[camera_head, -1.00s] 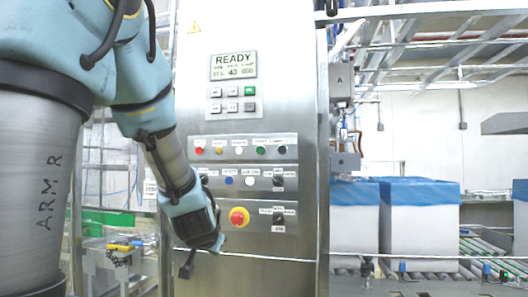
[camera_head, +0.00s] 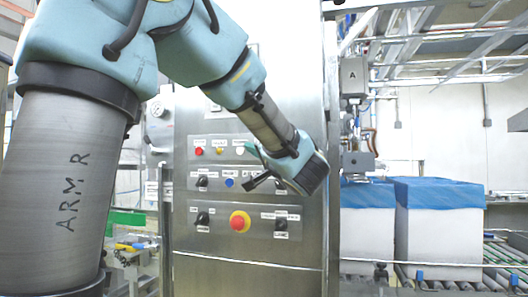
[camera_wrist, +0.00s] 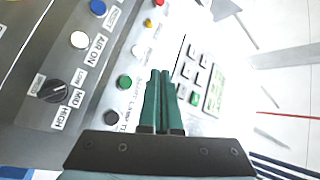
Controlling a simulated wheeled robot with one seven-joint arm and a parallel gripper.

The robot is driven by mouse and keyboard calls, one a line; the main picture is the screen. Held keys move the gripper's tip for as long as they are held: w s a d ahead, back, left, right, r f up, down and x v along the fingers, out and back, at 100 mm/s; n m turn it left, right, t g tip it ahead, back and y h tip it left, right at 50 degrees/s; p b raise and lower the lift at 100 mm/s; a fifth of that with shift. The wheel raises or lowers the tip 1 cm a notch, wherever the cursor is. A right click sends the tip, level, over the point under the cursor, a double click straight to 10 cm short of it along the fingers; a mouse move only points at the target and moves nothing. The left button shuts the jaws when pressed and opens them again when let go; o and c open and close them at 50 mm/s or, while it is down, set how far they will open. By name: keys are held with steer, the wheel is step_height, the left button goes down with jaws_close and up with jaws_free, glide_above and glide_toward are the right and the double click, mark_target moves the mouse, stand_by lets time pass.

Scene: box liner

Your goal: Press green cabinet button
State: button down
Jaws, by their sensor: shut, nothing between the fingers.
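The round green button (camera_wrist: 124,82) shows in the wrist view in a row on the steel cabinet panel, between a white button and a black one. My gripper (camera_wrist: 160,73) has its two green fingers together with nothing between them. In that view the fingertips appear to the right of the green button; whether they touch the panel I cannot tell.
A red emergency knob (camera_head: 240,221) is below on the cabinet. Black selector switches (camera_head: 202,219) and a blue button (camera_head: 229,183) are close by. The wrist view shows a keypad with another green key (camera_wrist: 195,98). Blue-topped boxes (camera_head: 437,235) stand on rollers at the right.

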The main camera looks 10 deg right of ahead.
steer(key=shift+w+d, duration=0.1)
steer(key=w+d+p, duration=0.1)
steer(key=w+d, duration=0.3)
steer(key=w, duration=0.3)
steer(key=shift+w, duration=0.3)
steer(key=shift+p, duration=0.35)
stand_by(1.8)
steer(key=shift+w+d+p, duration=0.2)
steer(key=shift+w+p, duration=0.1)
steer(key=shift+w, duration=0.05)
